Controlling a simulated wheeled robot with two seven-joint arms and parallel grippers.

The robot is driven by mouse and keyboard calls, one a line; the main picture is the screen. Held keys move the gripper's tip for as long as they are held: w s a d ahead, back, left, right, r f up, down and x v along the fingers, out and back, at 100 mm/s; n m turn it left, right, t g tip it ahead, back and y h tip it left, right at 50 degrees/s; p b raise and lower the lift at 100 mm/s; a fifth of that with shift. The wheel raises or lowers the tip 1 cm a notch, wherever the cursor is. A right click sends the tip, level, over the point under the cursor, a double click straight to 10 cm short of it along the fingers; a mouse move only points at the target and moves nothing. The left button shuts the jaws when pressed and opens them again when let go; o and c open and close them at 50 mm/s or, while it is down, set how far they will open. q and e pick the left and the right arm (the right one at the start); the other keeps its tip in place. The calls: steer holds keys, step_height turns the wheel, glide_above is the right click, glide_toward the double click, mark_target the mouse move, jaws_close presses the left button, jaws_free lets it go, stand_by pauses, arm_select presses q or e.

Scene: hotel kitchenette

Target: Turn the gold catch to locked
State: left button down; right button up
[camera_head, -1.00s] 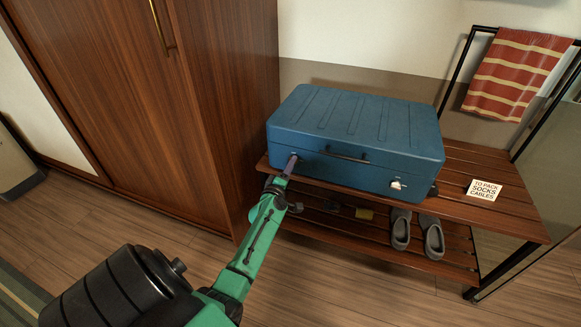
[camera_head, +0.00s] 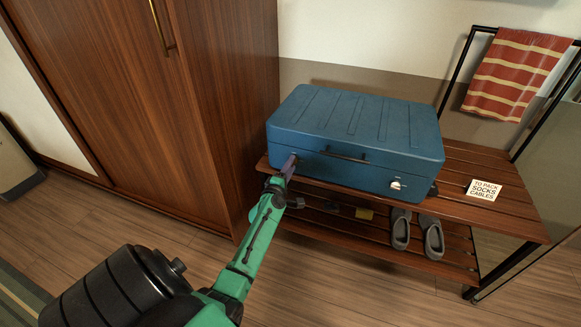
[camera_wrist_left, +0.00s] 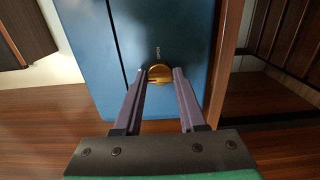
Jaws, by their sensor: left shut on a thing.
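A closed blue suitcase (camera_head: 355,135) lies on a slatted wooden rack, with a dark handle (camera_head: 345,156) on its front. In the head view the gripper hides the catch. A silver catch (camera_head: 397,184) shows at the right of the front. My right gripper is not in view.
The wooden rack (camera_head: 480,160) holds a "to pack" card (camera_head: 484,190) right of the suitcase. A wooden wardrobe (camera_head: 215,100) stands close on the left. A striped towel (camera_head: 517,72) hangs at the right.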

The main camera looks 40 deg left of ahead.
arm_select(q)
steer(key=shift+c, duration=2.4)
jaws_free()
steer(key=p+v, duration=0.1)
steer(key=v, duration=1.3)
steer(key=shift+s, duration=0.3)
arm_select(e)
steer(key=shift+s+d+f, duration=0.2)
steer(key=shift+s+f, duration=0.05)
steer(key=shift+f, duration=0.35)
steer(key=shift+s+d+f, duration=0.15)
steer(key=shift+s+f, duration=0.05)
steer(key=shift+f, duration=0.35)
arm_select(q)
steer(key=shift+d, duration=0.15)
